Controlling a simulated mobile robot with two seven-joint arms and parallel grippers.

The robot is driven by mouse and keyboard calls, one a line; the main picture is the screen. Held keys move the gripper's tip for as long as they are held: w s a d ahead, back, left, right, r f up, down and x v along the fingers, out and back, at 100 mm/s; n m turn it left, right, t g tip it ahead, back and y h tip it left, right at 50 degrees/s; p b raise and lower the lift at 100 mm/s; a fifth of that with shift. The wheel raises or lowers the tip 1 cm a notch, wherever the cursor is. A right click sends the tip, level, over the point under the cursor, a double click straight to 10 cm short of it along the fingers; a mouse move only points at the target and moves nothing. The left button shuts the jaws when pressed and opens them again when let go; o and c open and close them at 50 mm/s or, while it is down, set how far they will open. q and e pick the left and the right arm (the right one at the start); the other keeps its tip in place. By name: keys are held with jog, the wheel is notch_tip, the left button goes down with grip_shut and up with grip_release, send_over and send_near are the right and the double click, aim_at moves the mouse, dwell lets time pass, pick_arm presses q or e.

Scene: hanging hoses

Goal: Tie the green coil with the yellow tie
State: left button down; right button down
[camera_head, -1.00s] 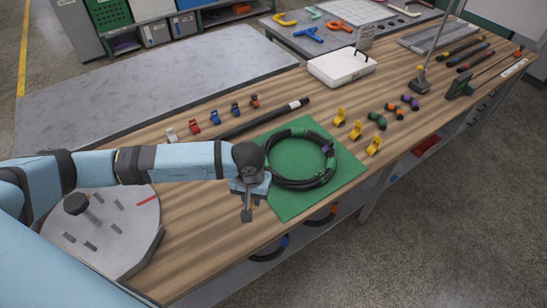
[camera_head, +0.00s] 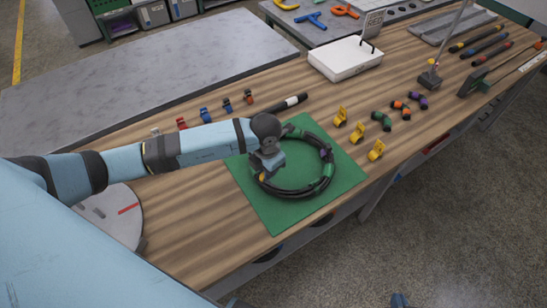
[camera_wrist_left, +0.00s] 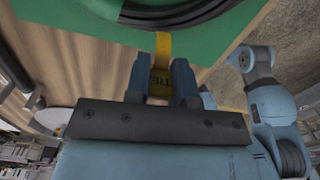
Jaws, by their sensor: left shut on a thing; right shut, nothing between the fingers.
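The coil (camera_head: 296,193), a dark ring of hose with green bands, lies on the green mat (camera_head: 280,217). My left gripper (camera_head: 263,173) is at the coil's left side, shut on the yellow tie (camera_head: 262,178). I cannot tell whether the tie touches the coil. My right gripper (camera_head: 400,300) just shows at the bottom edge of the head view, away from the table and empty.
Several yellow ties (camera_head: 341,116) stand right of the mat, with green, orange and purple pieces (camera_head: 400,110) beyond. Red and blue clips (camera_head: 204,114) and a black rod (camera_head: 290,103) lie behind my left arm. A white box (camera_head: 345,60) stands farther back.

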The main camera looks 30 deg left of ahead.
aim_at(269, 183)
pick_arm(q)
jog(key=shift+w+n, duration=0.4)
jog(key=shift+n, duration=0.6)
jog(key=shift+f, duration=0.15)
jog(key=shift+f+b, duration=1.55)
jog(key=shift+f, duration=0.25)
jog(key=shift+f, duration=0.1)
jog(key=shift+f+b, duration=0.3)
jog(key=shift+b, duration=0.05)
jog(key=shift+f+b, duration=0.6)
jog(key=shift+f, duration=0.25)
jog(key=shift+f, duration=0.3)
